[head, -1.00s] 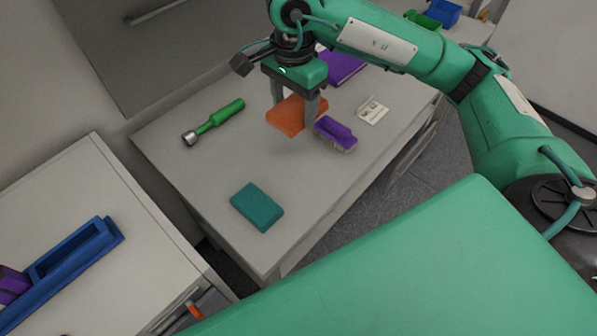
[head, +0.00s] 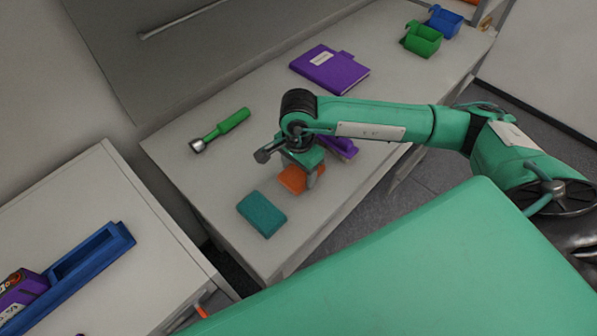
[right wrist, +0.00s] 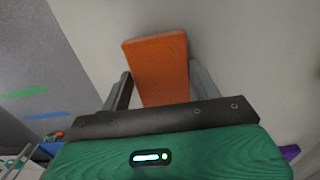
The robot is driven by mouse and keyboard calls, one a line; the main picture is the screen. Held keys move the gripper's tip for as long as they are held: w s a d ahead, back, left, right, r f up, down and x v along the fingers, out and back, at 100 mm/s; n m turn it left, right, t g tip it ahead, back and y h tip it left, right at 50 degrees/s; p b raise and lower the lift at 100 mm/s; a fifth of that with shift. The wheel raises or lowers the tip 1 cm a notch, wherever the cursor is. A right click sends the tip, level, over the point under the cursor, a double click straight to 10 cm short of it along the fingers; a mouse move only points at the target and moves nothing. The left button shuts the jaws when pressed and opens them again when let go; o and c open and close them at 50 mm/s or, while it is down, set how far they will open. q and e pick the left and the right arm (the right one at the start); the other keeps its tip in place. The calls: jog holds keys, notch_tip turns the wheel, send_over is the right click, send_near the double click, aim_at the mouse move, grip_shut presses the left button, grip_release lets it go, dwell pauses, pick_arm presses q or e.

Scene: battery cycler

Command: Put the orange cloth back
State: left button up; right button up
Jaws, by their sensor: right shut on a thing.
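The orange cloth (head: 294,179) is a folded block between the fingers of my right gripper (head: 300,176), just right of a teal cloth (head: 262,214) on the grey bench. In the right wrist view the orange cloth (right wrist: 158,68) stands out between the two fingers of the right gripper (right wrist: 160,88), which is shut on it. Whether its underside touches the bench is hard to tell. The arm hides part of the space behind the cloth. My left gripper is in neither view.
A green-handled tool (head: 220,129) lies at the back left of the bench (head: 215,180). A purple brush (head: 341,146) is partly behind my arm. A blue tray (head: 80,270) sits on the left cabinet.

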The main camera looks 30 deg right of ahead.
aim_at(299, 173)
notch_tip(299, 173, down, 2)
jog(key=shift+f, duration=0.2)
jog(key=o, duration=0.9)
notch_tip(299, 173, up, 12)
jog(key=shift+r+b, duration=0.1)
jog(key=shift+b, duration=1.15)
